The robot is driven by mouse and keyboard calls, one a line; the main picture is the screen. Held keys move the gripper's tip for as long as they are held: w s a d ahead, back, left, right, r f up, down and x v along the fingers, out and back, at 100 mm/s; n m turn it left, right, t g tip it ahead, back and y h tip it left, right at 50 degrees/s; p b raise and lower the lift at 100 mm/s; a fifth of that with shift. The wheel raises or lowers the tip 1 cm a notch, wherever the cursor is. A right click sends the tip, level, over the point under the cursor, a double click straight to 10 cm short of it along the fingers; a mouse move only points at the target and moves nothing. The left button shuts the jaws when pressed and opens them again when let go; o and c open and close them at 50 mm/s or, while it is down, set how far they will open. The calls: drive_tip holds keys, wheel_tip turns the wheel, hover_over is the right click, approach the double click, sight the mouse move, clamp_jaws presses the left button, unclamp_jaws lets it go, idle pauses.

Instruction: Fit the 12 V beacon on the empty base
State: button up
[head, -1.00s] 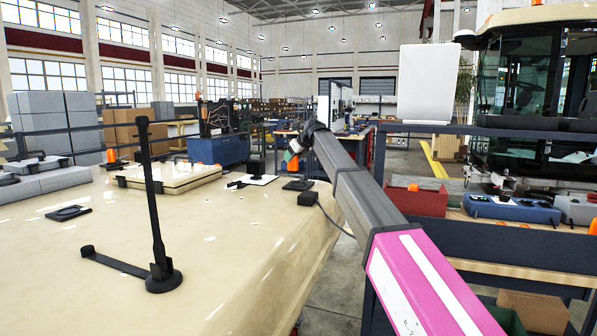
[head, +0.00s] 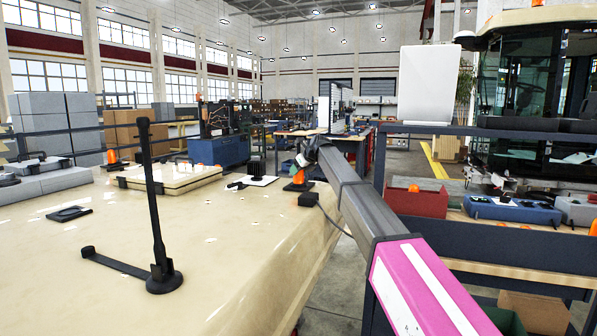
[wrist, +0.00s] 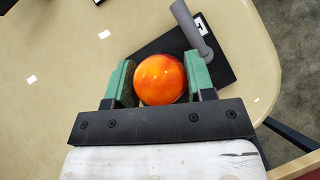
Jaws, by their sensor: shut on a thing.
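My gripper (wrist: 160,88) is shut on an orange dome-shaped beacon (wrist: 160,78), with a green finger on each side of it. In the head view the beacon (head: 298,177) hangs below my gripper, right at a dark plate (head: 291,187) near the far right edge of the cream roof. In the wrist view this black plate (wrist: 228,72) shows beyond the beacon, with a grey post (wrist: 188,28) and a small black-and-white mark. The beacon covers part of the plate, and its underside is hidden. I cannot tell whether it touches the plate.
A black box (head: 308,199) with a cable sits at the roof edge. A white plate (head: 262,181) with a dark ribbed part lies to the left. A tall black post (head: 155,210) stands on the near roof. A red bin (head: 415,203) is on the bench at right.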

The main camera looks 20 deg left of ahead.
drive_tip(key=o, duration=1)
drive_tip(key=shift+f, duration=0.1)
drive_tip(key=v, duration=1.2)
drive_tip(key=shift+s, duration=0.1)
